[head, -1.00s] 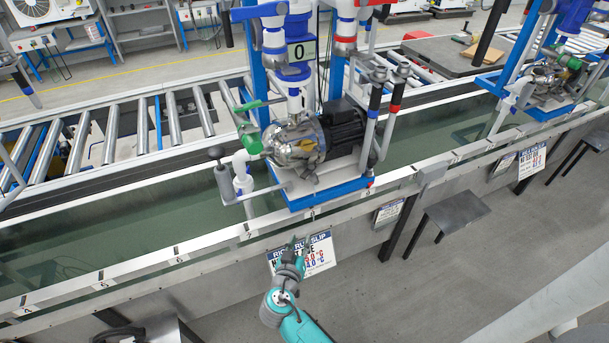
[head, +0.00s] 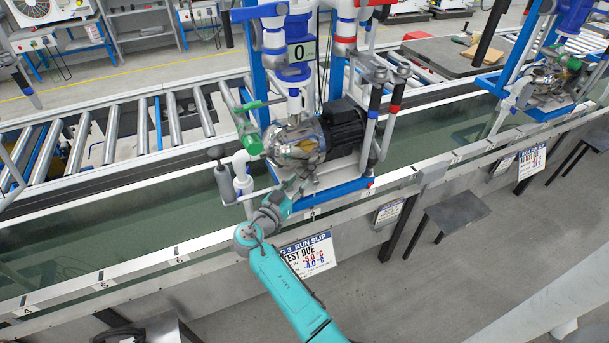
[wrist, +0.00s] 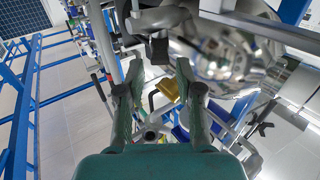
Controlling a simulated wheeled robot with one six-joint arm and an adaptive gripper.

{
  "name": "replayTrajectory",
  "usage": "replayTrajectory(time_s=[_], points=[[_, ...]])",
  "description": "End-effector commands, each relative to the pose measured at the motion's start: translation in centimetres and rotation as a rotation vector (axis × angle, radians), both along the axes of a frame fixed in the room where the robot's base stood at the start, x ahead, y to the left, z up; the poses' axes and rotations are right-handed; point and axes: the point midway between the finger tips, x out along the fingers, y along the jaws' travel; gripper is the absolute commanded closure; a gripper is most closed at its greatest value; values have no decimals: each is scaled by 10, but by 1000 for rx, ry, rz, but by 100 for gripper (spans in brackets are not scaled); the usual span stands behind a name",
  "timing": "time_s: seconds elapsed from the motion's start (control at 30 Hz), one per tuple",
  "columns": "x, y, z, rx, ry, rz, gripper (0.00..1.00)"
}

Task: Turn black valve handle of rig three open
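Rig three's pump (head: 294,143) has a polished metal casing and a black motor, on a blue base behind the sign. In the wrist view the casing (wrist: 225,55) fills the upper right. In the head view my gripper (head: 297,190) is low beside the pump, partly hidden.
A run slip sign (head: 308,255) hangs on the trough front beside my arm. A dark grey cylinder on a lever (head: 223,182) and white piping stand left of the pump. Black and red upright grips (head: 375,97) stand at its right.

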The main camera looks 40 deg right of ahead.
Motion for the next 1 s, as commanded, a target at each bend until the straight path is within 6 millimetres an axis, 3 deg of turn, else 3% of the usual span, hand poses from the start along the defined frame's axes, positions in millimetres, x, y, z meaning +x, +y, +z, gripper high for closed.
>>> replayTrajectory(time_s=[0.1,0.3,0.67,0.7,0.83,1.0], points=[[6,-19,1,0,0,-2,65],[13,-38,0,0,1,0,65],[15,-43,0,0,0,1,65],[15,-43,0,0,0,1,67],[15,-42,0,0,0,1,100],[14,-43,0,0,0,2,100]])
